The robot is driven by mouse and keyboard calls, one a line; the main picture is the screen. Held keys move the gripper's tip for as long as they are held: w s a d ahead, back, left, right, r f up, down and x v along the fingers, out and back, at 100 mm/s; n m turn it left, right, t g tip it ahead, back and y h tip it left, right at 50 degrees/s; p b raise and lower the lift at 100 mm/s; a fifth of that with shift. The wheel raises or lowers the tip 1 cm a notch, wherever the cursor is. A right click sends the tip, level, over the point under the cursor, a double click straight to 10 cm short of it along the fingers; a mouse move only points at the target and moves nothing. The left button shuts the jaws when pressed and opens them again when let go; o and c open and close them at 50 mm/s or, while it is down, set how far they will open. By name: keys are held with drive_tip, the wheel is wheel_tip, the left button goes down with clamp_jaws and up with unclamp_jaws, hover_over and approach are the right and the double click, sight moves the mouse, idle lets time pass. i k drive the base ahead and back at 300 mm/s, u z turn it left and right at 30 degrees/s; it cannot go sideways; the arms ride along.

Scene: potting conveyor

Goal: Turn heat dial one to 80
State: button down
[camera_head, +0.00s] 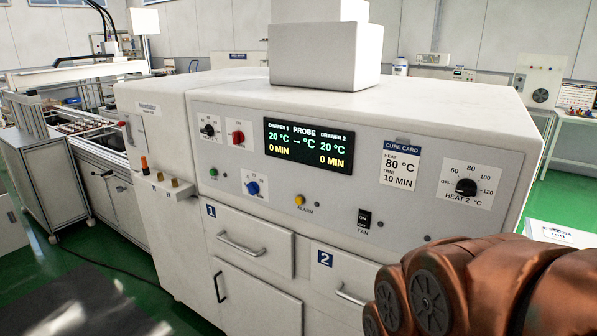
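A white oven-like machine carries a control panel (300,190). At its left end is a small black dial (208,130) on a white plate; its label is too small to read, so I cannot tell whether it is heat dial one. The large black dial at the right (466,187) is marked HEAT 2 °C, with OFF, 60, 80, 100 and 120 around it; its pointer seems to be at OFF. The display (308,145) reads 20 °C and 0 MIN for drawers 1 and 2. My gripper is not in view; only a copper-coloured part of my arm shows at bottom right.
A red knob (238,137) and a blue knob (252,187) sit near the small black dial. A cure card (402,166) reads heat 80 °C, time 10 min. A fan switch (364,219) and drawer handles (242,246) are on the front. Green floor lies around.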

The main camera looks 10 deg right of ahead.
sight(208, 129)
drive_tip(key=k, duration=0.4)
drive_tip(key=u, duration=0.9)
drive_tip(key=i, duration=1.1)
drive_tip(key=u, duration=0.15)
